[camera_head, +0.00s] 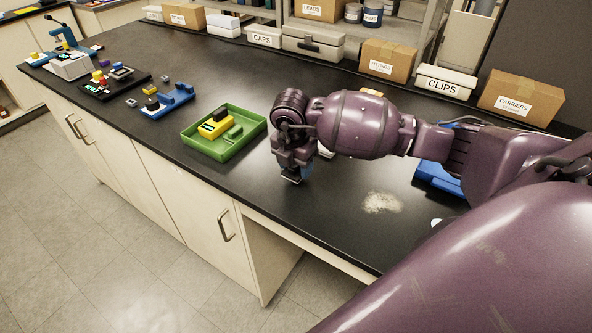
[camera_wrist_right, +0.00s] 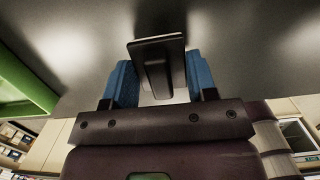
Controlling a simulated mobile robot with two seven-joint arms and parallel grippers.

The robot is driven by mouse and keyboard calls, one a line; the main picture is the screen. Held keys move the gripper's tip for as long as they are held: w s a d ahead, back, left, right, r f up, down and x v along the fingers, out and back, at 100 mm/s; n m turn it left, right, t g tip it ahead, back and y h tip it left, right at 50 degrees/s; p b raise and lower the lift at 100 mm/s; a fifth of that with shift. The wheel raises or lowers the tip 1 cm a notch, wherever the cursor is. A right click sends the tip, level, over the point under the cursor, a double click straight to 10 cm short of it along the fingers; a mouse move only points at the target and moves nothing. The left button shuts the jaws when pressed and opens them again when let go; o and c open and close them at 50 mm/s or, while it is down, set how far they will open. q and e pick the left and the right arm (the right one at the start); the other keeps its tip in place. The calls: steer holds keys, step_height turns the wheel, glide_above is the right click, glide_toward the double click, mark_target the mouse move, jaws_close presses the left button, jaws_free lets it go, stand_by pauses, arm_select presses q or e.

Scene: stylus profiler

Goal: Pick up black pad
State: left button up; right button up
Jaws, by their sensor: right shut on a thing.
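My right gripper (camera_head: 293,172) is low over the black bench top, to the right of the green tray. In the right wrist view its blue fingers (camera_wrist_right: 161,78) stand on either side of a black pad (camera_wrist_right: 155,50), a flat dark plate with a raised grip bar between the fingers. The gripper is shut on this pad. In the head view the pad is mostly hidden by the gripper, and I cannot tell whether it touches the bench. My left gripper is not in view.
A green tray (camera_head: 262,124) with a yellow and a green block stands left of my gripper. Blue, black and grey trays line the bench further left. Labelled boxes, including a CLIPS box (camera_head: 444,82), stand at the back. A pale powdery patch (camera_head: 382,203) lies to the right.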

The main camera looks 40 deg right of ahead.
step_height(320, 180, up, 18)
stand_by(0.3)
steer(key=o, duration=0.4)
steer(key=shift+f, duration=0.1)
steer(key=c, duration=0.3)
